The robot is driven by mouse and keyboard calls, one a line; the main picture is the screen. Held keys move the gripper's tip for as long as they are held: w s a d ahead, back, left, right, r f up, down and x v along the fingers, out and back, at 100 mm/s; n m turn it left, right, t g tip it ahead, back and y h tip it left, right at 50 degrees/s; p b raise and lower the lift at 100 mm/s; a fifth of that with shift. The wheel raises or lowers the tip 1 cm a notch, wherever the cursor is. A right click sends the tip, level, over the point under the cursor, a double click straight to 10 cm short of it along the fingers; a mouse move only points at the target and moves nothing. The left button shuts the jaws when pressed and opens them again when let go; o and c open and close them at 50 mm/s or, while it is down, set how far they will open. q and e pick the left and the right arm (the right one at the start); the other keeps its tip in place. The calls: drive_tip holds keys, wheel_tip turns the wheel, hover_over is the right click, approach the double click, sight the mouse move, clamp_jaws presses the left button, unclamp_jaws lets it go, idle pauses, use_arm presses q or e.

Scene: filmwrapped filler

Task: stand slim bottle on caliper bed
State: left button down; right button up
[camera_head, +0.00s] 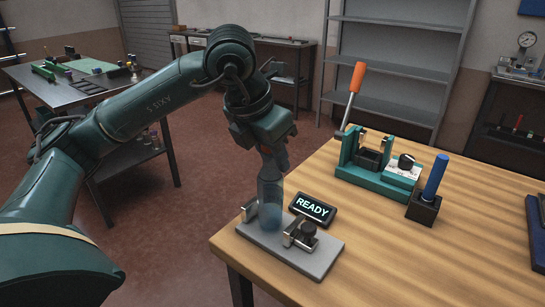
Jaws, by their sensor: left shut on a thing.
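The slim bottle (270,192) is clear with a bluish lower part and stands upright in the picture. My left gripper (273,155) points down from above and is shut on the bottle's top; its fingers are partly hidden. The caliper bed (318,262) is a grey plate at the table's near left corner. It has one metal jaw (249,211) behind the bottle on the left and another with a dark knob (300,235) on the right. The bottle's base shows over the bed between these jaws; I cannot tell if it touches. My right gripper is out of view.
A dark READY display (312,209) stands right beside the bed. Farther back are a green fixture (376,166) with an orange-handled lever (354,86) and a blue-handled tool in a black block (423,208). The wooden table (400,258) is bare at front right.

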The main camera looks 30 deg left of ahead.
use_arm(q)
drive_tip(key=shift+f, duration=0.4)
drive_tip(key=c, duration=1.6)
unclamp_jaws()
drive_tip(key=shift+f, duration=0.1)
drive_tip(key=o, duration=0.5)
drive_tip(key=shift+r, duration=0.4)
drive_tip(key=p+v, duration=0.1)
drive_tip(key=v, duration=1)
drive_tip(key=shift+s+a+r, duration=0.1)
drive_tip(key=shift+s+r, duration=0.15)
drive_tip(key=shift+r, duration=0.05)
